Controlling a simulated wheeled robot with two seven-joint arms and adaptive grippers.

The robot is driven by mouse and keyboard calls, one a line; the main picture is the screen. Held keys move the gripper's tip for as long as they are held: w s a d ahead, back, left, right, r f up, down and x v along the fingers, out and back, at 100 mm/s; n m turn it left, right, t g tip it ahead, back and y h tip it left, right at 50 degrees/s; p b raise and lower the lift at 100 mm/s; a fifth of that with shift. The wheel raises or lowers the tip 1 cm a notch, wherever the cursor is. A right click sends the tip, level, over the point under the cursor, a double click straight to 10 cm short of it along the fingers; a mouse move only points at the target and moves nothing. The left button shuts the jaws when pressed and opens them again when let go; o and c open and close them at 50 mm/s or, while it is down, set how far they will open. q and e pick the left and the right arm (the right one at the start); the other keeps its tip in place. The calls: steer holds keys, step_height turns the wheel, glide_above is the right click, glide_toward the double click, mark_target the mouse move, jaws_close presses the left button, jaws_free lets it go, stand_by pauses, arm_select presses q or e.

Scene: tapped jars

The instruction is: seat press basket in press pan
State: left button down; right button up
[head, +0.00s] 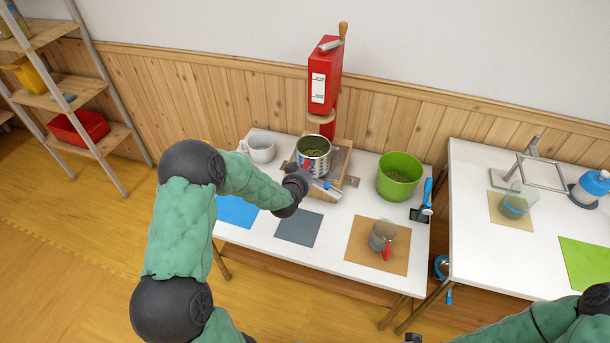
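The press basket (315,146), a metal cylinder with dark green contents and a red handle, is upright at the front left of the red press (325,80). My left gripper (307,173) is at its front, at the red handle, and appears shut on it. The fingers are largely hidden by my dark wrist. Grey metal, which looks like the press pan (339,158), shows on the press's wooden base behind and right of the basket. The basket hides part of it, and I cannot tell whether they touch.
A green bowl (400,170) stands right of the press, with a blue-handled tool (427,195) beside it. A white mug (261,149) is left. A grey cup (381,232) stands on a brown mat (364,261). A second table (480,165) is at right, beyond a gap.

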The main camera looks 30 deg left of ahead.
arm_select(q)
steer(key=shift+w+a+r+b, duration=0.1)
steer(key=shift+w+a+b, duration=0.25)
steer(key=shift+w, duration=0.95)
steer(key=shift+w+a+r+b, duration=0.1)
steer(key=shift+w+a+b, duration=0.25)
steer(key=shift+w, duration=0.95)
steer(key=shift+w+a+b, duration=0.3)
steer(key=shift+w+b, duration=0.1)
steer(key=shift+w, duration=0.9)
steer(key=shift+f, duration=0.1)
steer(key=shift+f+b, duration=0.5)
steer(key=shift+b, duration=0.1)
